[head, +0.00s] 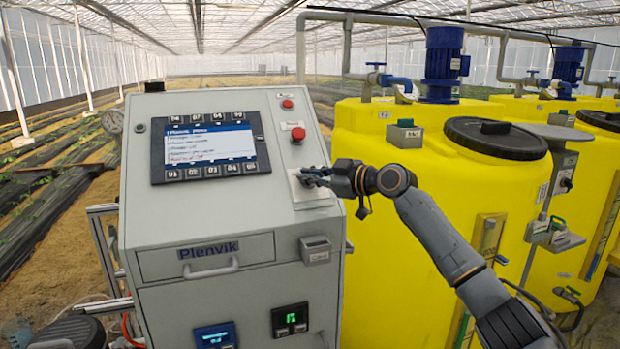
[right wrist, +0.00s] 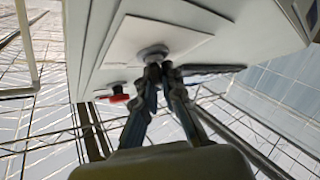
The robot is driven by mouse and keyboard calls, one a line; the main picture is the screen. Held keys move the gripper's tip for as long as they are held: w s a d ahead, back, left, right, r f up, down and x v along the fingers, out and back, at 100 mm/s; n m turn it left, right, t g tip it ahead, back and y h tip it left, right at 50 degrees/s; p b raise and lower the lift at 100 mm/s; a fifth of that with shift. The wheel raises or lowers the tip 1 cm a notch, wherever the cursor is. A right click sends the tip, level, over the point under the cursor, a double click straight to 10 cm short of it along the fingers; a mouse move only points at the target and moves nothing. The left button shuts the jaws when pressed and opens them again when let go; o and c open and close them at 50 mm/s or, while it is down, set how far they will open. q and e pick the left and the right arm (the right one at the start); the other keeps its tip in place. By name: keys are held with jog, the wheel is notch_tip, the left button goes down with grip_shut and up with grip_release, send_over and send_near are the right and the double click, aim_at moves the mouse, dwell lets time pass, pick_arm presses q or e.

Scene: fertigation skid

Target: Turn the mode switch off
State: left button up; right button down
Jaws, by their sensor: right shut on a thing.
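The mode switch (right wrist: 153,53) is a small grey knob on a pale plate (head: 311,193) at the right side of the grey cabinet's sloped panel (head: 230,105). My right gripper (head: 308,177) reaches in from the right in the head view and is at that plate. In the right wrist view my right gripper (right wrist: 160,72) has its fingertips closed together on the knob. The fingers hide most of the switch in the head view, so its pointer position cannot be read. My left gripper is in neither view.
A red mushroom button (head: 298,133) and a smaller red button (head: 287,104) sit above the switch plate. A lit display (head: 210,146) is to the left. Yellow tanks (head: 440,180) with blue motors (head: 444,55) stand close on the right. A drawer (head: 206,258) is below.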

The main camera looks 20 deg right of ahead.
jog(key=c, duration=1.5)
grip_release()
jog(key=shift+o, duration=0.2)
jog(key=v, duration=1.2)
jog(key=shift+f, duration=0.15)
